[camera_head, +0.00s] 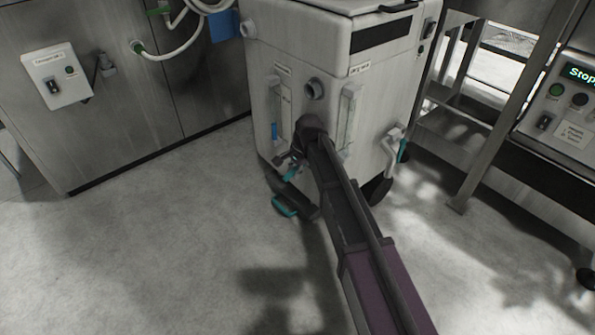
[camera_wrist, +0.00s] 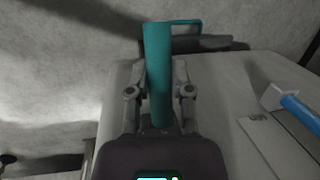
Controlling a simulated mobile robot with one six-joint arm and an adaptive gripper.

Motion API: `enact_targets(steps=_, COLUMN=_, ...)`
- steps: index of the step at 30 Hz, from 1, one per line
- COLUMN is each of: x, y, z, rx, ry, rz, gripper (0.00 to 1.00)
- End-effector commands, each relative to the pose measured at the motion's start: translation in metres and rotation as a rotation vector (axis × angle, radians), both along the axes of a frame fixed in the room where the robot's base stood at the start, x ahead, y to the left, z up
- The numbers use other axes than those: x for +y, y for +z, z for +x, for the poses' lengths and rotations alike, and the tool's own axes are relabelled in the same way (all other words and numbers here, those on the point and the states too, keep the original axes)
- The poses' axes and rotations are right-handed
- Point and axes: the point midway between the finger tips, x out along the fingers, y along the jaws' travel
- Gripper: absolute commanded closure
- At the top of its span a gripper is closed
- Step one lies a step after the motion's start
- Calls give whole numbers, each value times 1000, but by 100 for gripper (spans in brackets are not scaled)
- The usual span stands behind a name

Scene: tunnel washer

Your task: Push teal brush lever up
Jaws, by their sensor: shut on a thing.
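The teal lever (camera_wrist: 158,70) stands lengthwise between the fingers of my gripper (camera_wrist: 158,92) in the wrist view. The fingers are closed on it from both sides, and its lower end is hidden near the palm. In the head view my gripper (camera_head: 287,161) is at the lower left of the white cart's front face, with a bit of teal (camera_head: 291,174) showing beside it. My arm hides part of that area. Exactly how far the lever is tilted I cannot tell.
The white cart (camera_head: 375,95) stands on wheels, with a teal caster pedal (camera_head: 286,206) low at its left. A second teal handle (camera_head: 403,150) is on its right side. A steel frame (camera_head: 505,110) stands to the right. The floor at left is clear.

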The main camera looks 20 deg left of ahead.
Motion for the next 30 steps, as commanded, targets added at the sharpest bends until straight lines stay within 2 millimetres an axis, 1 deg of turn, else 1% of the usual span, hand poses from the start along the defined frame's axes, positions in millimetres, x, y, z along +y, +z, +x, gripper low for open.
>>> enact_targets(steps=6, x=2, y=0, z=-1, rx=-3, ry=2, rz=-3, gripper=100)
enact_targets(steps=7, x=2, y=0, z=-1, rx=-3, ry=3, rz=-4, gripper=66)
enact_targets(steps=10, x=3, y=0, z=-2, rx=-4, ry=5, rz=-4, gripper=36)
enact_targets(steps=23, x=6, y=0, z=-4, rx=-5, ry=7, rz=-9, gripper=36)
enact_targets(steps=30, x=11, y=2, z=-10, rx=-38, ry=12, rz=-84, gripper=36)
